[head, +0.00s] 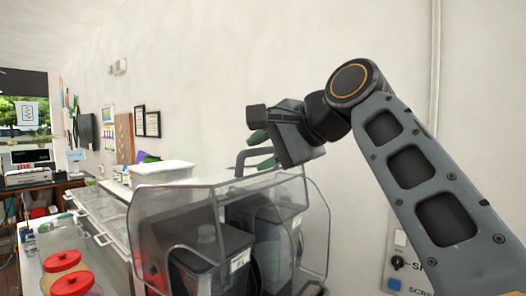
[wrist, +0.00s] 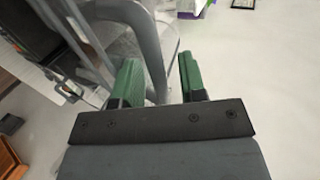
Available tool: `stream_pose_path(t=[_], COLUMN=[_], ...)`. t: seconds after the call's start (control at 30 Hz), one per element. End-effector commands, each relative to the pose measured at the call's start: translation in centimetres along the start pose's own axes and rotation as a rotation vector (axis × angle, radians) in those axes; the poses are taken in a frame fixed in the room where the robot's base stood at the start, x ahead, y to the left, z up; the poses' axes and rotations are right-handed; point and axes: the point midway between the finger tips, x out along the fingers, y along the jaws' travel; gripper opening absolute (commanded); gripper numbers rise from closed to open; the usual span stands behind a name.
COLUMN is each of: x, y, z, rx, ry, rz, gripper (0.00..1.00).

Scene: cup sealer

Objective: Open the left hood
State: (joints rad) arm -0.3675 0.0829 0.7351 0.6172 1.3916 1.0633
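Two clear hoods stand side by side over dark units in the head view. The left hood (head: 172,212) is nearer the counter on the left and looks lowered; the other hood (head: 317,215) is on the right. My gripper (head: 257,152) is above them, with its green fingers pointing left. A grey handle bar (head: 240,165) rises by the fingers; I cannot tell which hood it belongs to. In the wrist view my gripper (wrist: 159,62) has its fingers apart, and a grey bar (wrist: 150,45) runs between them, closer to the left finger.
A counter with red-lidded jars (head: 72,284) is at the lower left. A white box (head: 160,172) sits behind the left hood. A plain wall is behind my arm, with a switch panel (head: 398,262) at the lower right.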

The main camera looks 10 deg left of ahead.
Motion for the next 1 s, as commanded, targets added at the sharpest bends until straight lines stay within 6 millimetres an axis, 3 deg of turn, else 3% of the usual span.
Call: stream_pose_path(t=[0.17, 0.6, 1.0], x=[-0.6, -6.5, -7.5], y=[0.0, 0.0, 0.0], z=[0.0, -0.1, 0.0], rx=[0.001, 0.002, 0.0], ry=[0.001, 0.003, 0.0], rz=[0.0, -0.001, 0.001], gripper=[0.39, 0.39, 0.39])
